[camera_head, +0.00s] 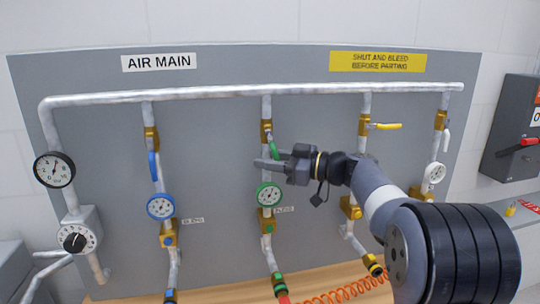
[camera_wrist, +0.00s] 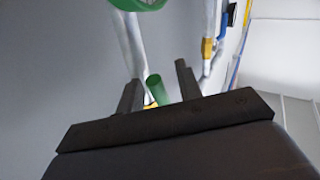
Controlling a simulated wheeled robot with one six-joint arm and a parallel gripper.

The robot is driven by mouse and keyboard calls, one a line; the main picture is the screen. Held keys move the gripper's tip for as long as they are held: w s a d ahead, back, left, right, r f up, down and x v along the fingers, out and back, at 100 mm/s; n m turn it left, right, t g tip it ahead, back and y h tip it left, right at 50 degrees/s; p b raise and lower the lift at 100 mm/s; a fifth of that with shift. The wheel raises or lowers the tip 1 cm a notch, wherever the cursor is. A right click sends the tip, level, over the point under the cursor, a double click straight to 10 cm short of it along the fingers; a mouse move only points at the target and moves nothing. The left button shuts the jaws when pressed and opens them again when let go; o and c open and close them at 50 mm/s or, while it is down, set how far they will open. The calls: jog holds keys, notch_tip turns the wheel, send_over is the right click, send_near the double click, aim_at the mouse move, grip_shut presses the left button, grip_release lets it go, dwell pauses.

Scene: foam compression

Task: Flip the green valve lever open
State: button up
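The green valve lever (camera_head: 273,147) hangs down along the middle pipe, below a brass valve body (camera_head: 266,131). My gripper (camera_head: 262,158) is at the lever's lower part, reaching in from the right, and partly hides it. In the wrist view, the green lever (camera_wrist: 158,90) stands between the two dark fingers of my gripper (camera_wrist: 159,88), with visible gaps on both sides. The fingers are apart. I cannot tell how deep the lever lies between them.
A green-rimmed gauge (camera_head: 269,195) sits on the same pipe just below my gripper. A blue lever (camera_head: 153,165) hangs on the pipe to the left. A yellow lever (camera_head: 387,126) points sideways on the pipe to the right. The grey panel (camera_head: 215,130) between the pipes is bare.

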jog(key=shift+c, duration=0.3)
grip_shut()
dwell(0.4)
